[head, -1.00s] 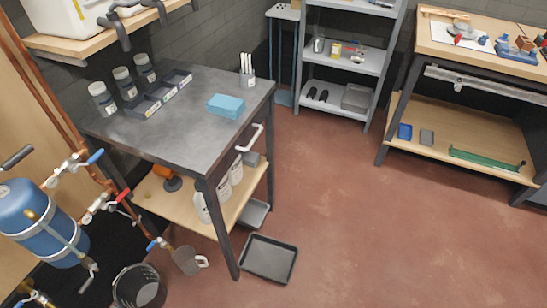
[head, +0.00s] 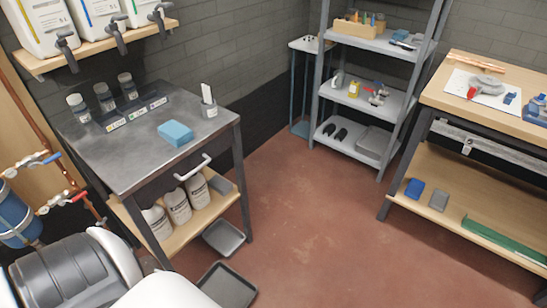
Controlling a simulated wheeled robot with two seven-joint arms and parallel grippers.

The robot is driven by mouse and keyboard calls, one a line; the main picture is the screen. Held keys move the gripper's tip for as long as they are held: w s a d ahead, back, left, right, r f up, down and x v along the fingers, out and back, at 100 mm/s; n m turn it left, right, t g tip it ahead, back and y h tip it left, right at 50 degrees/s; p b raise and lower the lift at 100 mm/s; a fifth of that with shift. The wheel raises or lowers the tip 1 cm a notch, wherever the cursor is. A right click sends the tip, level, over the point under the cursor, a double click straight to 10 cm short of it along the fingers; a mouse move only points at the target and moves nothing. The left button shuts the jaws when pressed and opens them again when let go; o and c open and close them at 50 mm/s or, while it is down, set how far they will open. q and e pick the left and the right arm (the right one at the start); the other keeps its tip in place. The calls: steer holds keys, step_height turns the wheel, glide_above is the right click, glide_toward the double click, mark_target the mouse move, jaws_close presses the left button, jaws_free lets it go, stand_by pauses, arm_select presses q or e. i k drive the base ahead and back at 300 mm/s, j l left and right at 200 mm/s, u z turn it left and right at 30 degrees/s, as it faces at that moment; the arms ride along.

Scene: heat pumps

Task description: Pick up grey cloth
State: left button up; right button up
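I cannot tell for certain which thing is the grey cloth. A grey flat-topped piece (head: 375,142) lies on the bottom shelf of the metal rack, right of a pair of dark items. A small grey block-like piece (head: 438,201) lies on the workbench's lower shelf beside a blue one (head: 414,188). Another grey piece (head: 221,183) lies at the right end of the metal table's lower shelf. Neither gripper shows. Grey and white parts of my own arm fill the bottom left corner, and nothing is seen held.
The dark metal table (head: 120,165) stands at left with a blue block (head: 175,133), jars and bins. White bottles (head: 178,205) stand below. Dark trays (head: 226,284) lie on the floor. The red floor (head: 330,230) between table, rack (head: 335,95) and workbench (head: 480,110) is clear.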

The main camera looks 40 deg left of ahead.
mark_target(223, 186)
steer(key=i+l+u, duration=0.2)
steer(key=i, duration=0.25)
steer(key=i+l+u, duration=0.15)
steer(key=i, duration=0.3)
steer(key=i+l+u, duration=0.2)
steer(key=i, duration=0.25)
steer(key=i+u, duration=0.25)
steer(key=u, duration=0.25)
steer(key=i+u, duration=0.25)
steer(key=u, duration=0.2)
steer(key=i+l+u, duration=0.2)
steer(key=u, duration=0.3)
steer(key=i+l+u, duration=0.2)
steer(key=u, duration=0.3)
steer(key=i+l+u, duration=0.15)
steer(key=l+u, duration=0.15)
steer(key=u, duration=0.2)
